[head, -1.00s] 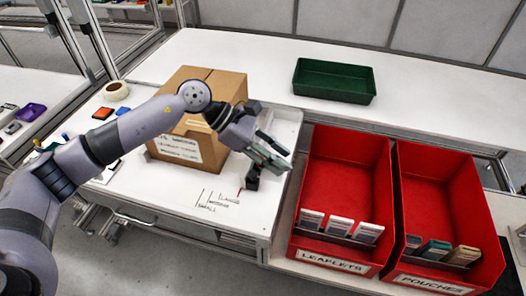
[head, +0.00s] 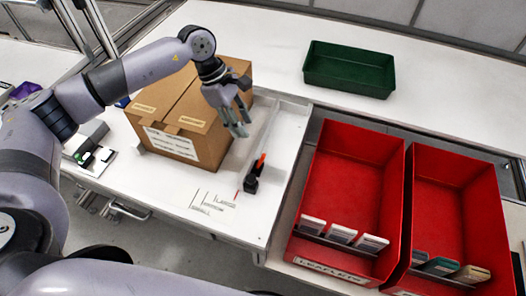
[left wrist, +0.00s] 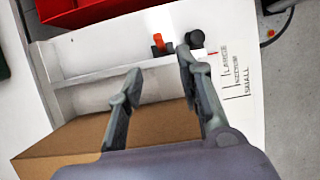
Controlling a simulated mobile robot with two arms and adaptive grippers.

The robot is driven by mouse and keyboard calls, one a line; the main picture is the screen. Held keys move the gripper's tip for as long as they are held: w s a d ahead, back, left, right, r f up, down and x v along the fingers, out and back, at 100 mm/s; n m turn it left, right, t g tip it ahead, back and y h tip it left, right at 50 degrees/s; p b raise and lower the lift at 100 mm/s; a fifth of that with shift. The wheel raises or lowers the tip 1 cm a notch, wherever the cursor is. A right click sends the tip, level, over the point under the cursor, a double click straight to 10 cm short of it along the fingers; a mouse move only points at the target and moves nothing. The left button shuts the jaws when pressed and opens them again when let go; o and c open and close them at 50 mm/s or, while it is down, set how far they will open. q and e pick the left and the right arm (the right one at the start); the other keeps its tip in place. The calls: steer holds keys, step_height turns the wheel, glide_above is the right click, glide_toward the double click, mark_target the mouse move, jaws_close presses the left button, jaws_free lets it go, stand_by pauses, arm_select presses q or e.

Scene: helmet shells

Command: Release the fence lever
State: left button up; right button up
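The fence lever (head: 261,163) is a small orange-red handle on a black clamp base (head: 251,184), at the front end of a thin pale fence (head: 269,130) on the white table. The lever (left wrist: 158,42) and a round black knob (left wrist: 195,38) show in the left wrist view. I cannot tell whether the lever is locked. My left gripper (head: 240,128) is open and empty, pointing down beside the right side of the cardboard box (head: 190,108), behind and above the lever and apart from it. Its spread fingers (left wrist: 159,64) show in the left wrist view. My right gripper is not in view.
The closed box stands just left of the fence. Size marks (head: 213,202) are printed on the table in front of the lever. Two red bins (head: 352,178) with small packs stand at the right. A green tray (head: 349,69) lies at the back.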

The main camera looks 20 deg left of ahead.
mark_target(262, 156)
arm_select(q)
steer(key=p+x, duration=0.3)
steer(key=x, duration=1)
steer(key=shift+w+d, duration=0.1)
steer(key=shift+d, duration=0.05)
steer(key=shift+d+f+p, duration=0.15)
steer(key=shift+f+p, duration=0.15)
steer(key=shift+f, duration=0.25)
steer(key=shift+c, duration=0.5)
jaws_close()
steer(key=shift+w, duration=0.1)
